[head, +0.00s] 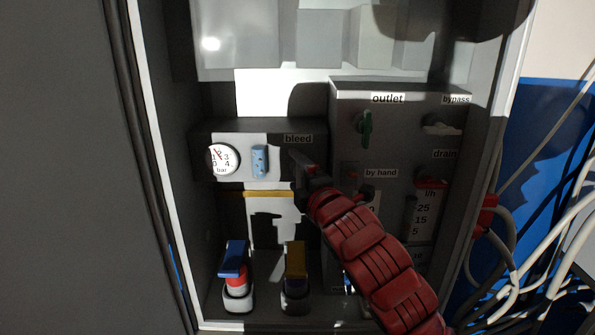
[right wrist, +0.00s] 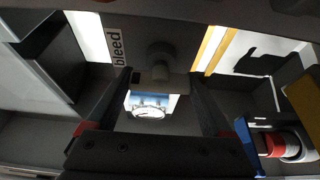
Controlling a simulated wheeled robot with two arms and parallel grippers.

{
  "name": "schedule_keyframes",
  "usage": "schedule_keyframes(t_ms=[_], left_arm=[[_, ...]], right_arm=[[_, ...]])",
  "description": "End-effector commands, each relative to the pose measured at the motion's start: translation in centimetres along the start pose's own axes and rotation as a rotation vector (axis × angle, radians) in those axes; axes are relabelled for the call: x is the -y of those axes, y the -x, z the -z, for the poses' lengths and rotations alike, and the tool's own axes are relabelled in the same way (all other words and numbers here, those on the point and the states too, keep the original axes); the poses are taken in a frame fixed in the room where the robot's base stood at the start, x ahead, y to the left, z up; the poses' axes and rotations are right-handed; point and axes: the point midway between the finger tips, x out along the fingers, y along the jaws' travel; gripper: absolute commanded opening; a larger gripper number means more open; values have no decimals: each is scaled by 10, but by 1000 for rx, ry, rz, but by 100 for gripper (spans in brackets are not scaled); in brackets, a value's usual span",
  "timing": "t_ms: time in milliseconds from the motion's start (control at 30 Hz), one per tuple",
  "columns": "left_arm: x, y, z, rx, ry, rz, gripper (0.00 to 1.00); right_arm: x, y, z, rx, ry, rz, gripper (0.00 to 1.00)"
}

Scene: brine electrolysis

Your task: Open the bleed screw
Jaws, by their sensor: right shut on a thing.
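The bleed screw (right wrist: 160,70) is a small dark grey knob on the panel beside the "bleed" label (head: 298,139). In the right wrist view it shows between the two fingers of my right gripper (right wrist: 160,82). In the head view my right gripper (head: 299,167) is just below the "bleed" label and hides the screw. The right gripper is shut on the bleed screw; the exact contact is hard to see in the shade. My left gripper is not in view.
Left of the screw are a pressure gauge (head: 223,159) and a blue cylinder (head: 260,161). Blue (head: 234,258) and yellow (head: 296,260) parts stand below. The cabinet's white edge (head: 158,140) bounds the left.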

Motion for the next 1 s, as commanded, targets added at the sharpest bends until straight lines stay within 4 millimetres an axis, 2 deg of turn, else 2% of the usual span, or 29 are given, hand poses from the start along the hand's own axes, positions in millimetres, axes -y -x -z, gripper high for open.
schedule_keyframes(t_ms=[367, 400, 467, 767, 867, 1000], left_arm=[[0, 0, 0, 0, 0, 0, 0], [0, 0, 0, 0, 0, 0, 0], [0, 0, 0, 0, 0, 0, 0], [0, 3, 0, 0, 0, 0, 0], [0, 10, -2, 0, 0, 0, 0], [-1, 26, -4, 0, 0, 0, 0]], right_arm=[[1, 0, 0, 0, 4, 3, 29], [1, 0, 0, 0, 4, 3, 92], [1, 0, 0, 0, 4, 2, 100], [1, 3, -1, 1, 3, 1, 100], [2, 12, -1, 0, 3, -2, 100], [5, 36, -1, 1, 5, -5, 100]])
